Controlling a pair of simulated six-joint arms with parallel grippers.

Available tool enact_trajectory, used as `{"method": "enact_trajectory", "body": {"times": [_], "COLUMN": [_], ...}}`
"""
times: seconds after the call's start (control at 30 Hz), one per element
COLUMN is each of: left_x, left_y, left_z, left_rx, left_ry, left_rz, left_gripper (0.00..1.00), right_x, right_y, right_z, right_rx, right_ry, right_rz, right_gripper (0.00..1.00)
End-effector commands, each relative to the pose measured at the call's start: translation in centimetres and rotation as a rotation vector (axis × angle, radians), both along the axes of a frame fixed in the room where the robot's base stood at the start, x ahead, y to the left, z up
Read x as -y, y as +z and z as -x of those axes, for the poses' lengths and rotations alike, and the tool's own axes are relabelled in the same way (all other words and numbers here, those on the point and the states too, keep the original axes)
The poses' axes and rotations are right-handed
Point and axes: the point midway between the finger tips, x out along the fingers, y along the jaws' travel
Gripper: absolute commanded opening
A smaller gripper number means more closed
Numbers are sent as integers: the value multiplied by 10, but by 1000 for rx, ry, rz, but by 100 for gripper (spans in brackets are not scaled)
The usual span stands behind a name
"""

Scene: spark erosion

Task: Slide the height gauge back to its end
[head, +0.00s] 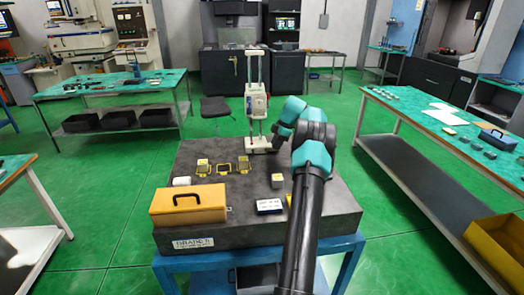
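The height gauge (255,103) stands upright at the far edge of the dark granite plate (325,207). It has two pale vertical columns, a white carriage body and a pale base. My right arm reaches in from the lower right, and its teal wrist is just right of the gauge's base. My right gripper (276,140) is at the gauge's lower right side; my own wrist and the small size hide whether it touches the gauge and how its fingers stand. My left gripper is not in view.
A yellow case (188,205) with a black handle sits at the plate's front left. A white cylinder (181,181), yellow frames (223,169), a small block (277,181) and a dark labelled box (269,205) lie nearby. The plate's middle is mostly clear. Green-topped benches stand left and right.

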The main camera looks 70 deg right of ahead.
Motion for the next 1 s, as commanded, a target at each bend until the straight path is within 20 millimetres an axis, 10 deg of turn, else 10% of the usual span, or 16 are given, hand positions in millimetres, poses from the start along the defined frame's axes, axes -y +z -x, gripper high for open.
{"method": "enact_trajectory", "body": {"times": [0.3,1.0], "left_x": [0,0], "left_y": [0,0], "left_z": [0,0], "left_rx": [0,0], "left_ry": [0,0], "left_rz": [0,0], "left_gripper": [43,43], "right_x": [-29,-34], "right_y": [0,-28], "right_z": [-47,-55], "right_rx": [-1,-1], "right_ry": [3,0], "right_rz": [-1,1], "right_gripper": [23,13]}}
